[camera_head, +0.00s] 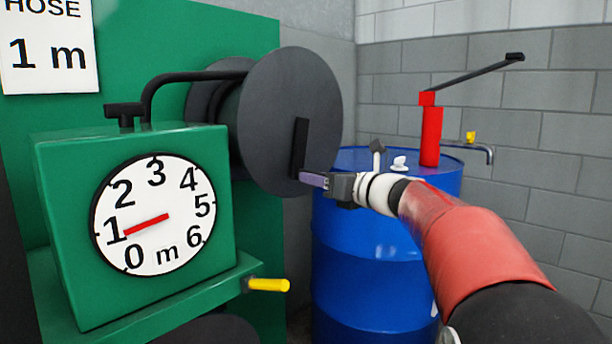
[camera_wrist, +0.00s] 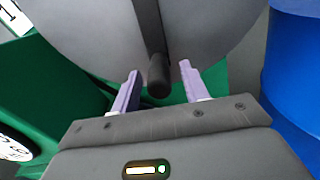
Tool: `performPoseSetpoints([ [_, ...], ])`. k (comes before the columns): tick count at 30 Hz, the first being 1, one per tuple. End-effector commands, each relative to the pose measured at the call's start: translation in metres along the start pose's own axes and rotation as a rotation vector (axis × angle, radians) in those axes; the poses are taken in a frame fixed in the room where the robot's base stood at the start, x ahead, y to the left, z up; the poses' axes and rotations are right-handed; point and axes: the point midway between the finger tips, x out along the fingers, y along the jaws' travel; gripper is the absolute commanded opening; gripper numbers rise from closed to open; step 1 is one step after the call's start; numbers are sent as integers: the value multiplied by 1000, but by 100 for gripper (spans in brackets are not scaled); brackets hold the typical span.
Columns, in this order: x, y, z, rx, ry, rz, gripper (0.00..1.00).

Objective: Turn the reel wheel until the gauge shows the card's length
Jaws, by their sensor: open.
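The reel wheel (camera_head: 292,120) is a dark grey disc on the green housing, with a dark crank bar (camera_head: 299,146) on its face. The gauge (camera_head: 153,215) has a white dial marked 0 to 6 m, and its red needle points at about 1. The card (camera_head: 48,48) reads "HOSE 1 m". My gripper (camera_head: 314,180) is at the wheel's lower right face. In the wrist view its two pale purple fingers (camera_wrist: 160,72) are open, with the dark crank knob (camera_wrist: 158,76) between them and a gap on each side. The head view hides the knob.
A blue drum (camera_head: 370,265) with a red hand pump (camera_head: 431,135) on top stands right of the wheel, behind my arm. A yellow-gripped lever (camera_head: 267,285) juts from the green base below the gauge. A grey block wall is behind.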

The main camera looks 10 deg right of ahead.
Motion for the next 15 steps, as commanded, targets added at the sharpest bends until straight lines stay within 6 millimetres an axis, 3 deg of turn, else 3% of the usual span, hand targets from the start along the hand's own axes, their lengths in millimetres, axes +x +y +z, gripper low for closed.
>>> performPoseSetpoints([
  [6, 28, 0, 0, -1, 1, 1, 45],
  [15, 34, 1, 0, -2, 0, 1, 45],
])
